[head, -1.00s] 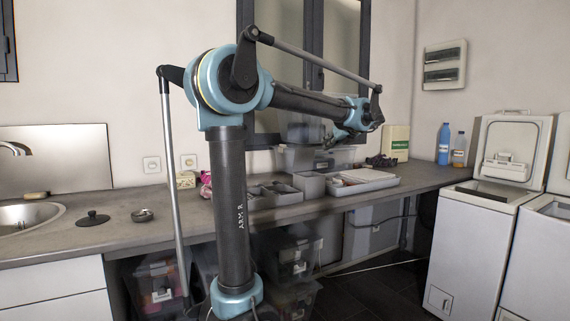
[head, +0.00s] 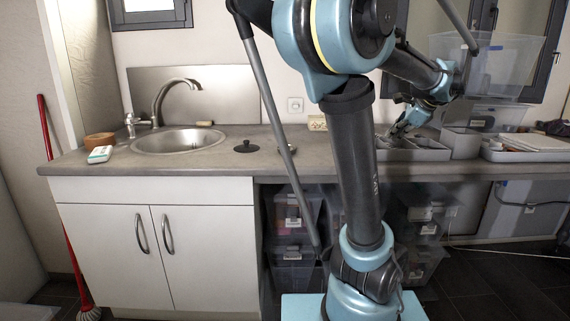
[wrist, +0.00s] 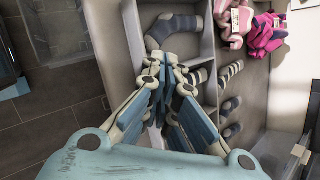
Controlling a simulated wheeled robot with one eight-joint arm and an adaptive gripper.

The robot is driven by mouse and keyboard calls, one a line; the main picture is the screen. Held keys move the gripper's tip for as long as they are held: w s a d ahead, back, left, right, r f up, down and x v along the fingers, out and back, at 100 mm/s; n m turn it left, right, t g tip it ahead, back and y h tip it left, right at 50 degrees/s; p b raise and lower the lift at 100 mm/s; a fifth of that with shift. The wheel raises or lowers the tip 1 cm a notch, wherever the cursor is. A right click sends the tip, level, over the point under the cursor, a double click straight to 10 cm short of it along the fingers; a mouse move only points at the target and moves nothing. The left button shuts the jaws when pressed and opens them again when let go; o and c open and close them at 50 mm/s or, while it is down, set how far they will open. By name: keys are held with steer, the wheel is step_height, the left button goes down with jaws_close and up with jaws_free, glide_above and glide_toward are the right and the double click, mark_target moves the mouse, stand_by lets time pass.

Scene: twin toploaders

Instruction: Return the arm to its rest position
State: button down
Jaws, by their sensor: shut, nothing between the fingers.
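My arm (head: 350,155) rises in the middle of the head view and bends over to the right. My gripper (head: 398,129) hangs at its end, low over the grey divided tray (head: 425,154) on the counter. In the wrist view my gripper (wrist: 165,68) is shut with nothing between its fingers. Its tips are in front of the same tray (wrist: 207,55), and I cannot tell whether they touch it. Grey and striped socks (wrist: 232,105) lie in the tray's compartments.
Pink rolled items (wrist: 262,33) lie beside the tray. Clear bins (head: 490,62) and a white tray (head: 528,156) stand to the right. The sink (head: 178,140), a dark lid (head: 246,147) and a white cabinet (head: 155,240) are on the left. The counter's left-middle is mostly bare.

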steer(key=s+a+f+n+g, duration=0.2)
steer(key=s+a+f+n, duration=0.3)
steer(key=a, duration=0.4)
steer(key=s+a+f+n+g+h, duration=0.1)
steer(key=s+a+f+n, duration=0.3)
steer(key=s+f+n, duration=0.4)
steer(key=s+a+f+n+g+h, duration=0.2)
steer(key=s+a+f+n, duration=0.3)
steer(key=s+f+n, duration=0.3)
step_height(320, 180, down, 4)
steer(key=shift+s+a+n, duration=0.25)
steer(key=shift+n, duration=0.15)
